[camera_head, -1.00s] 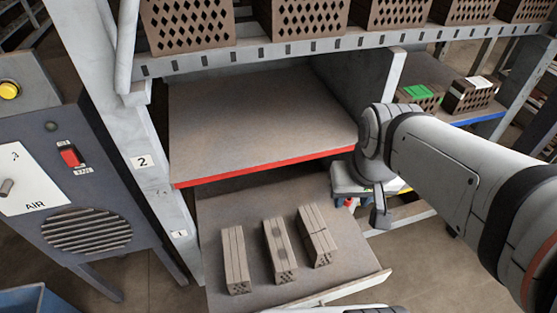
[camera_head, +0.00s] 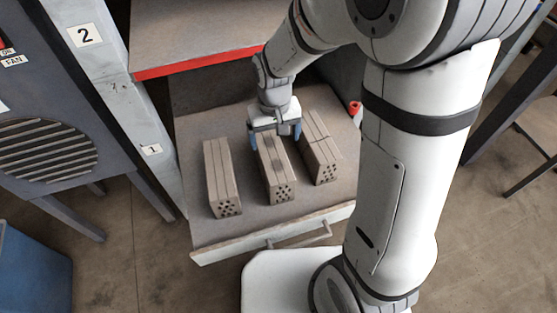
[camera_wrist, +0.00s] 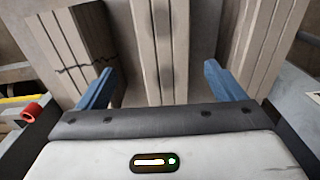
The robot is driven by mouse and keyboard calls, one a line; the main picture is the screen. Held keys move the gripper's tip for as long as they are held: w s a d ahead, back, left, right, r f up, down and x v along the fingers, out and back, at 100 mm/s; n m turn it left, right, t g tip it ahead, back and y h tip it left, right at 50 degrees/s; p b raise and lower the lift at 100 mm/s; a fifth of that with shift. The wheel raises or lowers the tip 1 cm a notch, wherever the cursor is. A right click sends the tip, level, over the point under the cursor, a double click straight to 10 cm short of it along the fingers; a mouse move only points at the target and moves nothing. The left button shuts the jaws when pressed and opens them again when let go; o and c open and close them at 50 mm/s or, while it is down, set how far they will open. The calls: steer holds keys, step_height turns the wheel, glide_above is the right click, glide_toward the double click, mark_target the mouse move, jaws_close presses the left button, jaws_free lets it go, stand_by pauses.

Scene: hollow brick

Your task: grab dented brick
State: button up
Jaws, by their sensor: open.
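Three long grey-brown bricks lie side by side on the lower pull-out shelf. The middle brick (camera_head: 275,172) has dark patches on its top; I take it for the dented one, though I cannot tell dents from stains. In the wrist view the middle brick (camera_wrist: 160,50) runs between my fingers. The left brick (camera_head: 220,178) looks plain. The right brick (camera_head: 320,147) has a crack across it, seen on the left in the wrist view (camera_wrist: 75,50). My gripper (camera_head: 275,133) is open over the far part of the middle brick, one blue finger on each side. Contact cannot be told.
The shelf (camera_head: 205,235) has a raised front edge with a handle. An upper shelf (camera_head: 190,40) with a red edge hangs above its back. A rack post stands at left beside a grey machine (camera_head: 45,125). A red item (camera_head: 354,108) is beside the shelf's right side.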

mark_target(273, 152)
steer(key=f+b, duration=0.1)
steer(key=f, duration=0.2)
steer(key=f+b, duration=0.1)
steer(key=f, duration=0.1)
steer(key=f+b, duration=0.1)
steer(key=f, duration=0.2)
steer(key=shift+w+a+f, duration=0.15)
steer(key=shift+a+f, duration=0.15)
steer(key=shift+f, duration=0.05)
steer(key=shift+c, duration=0.3)
steer(key=shift+r, duration=0.1)
steer(key=c, duration=1.7)
steer(key=shift+c, duration=0.2)
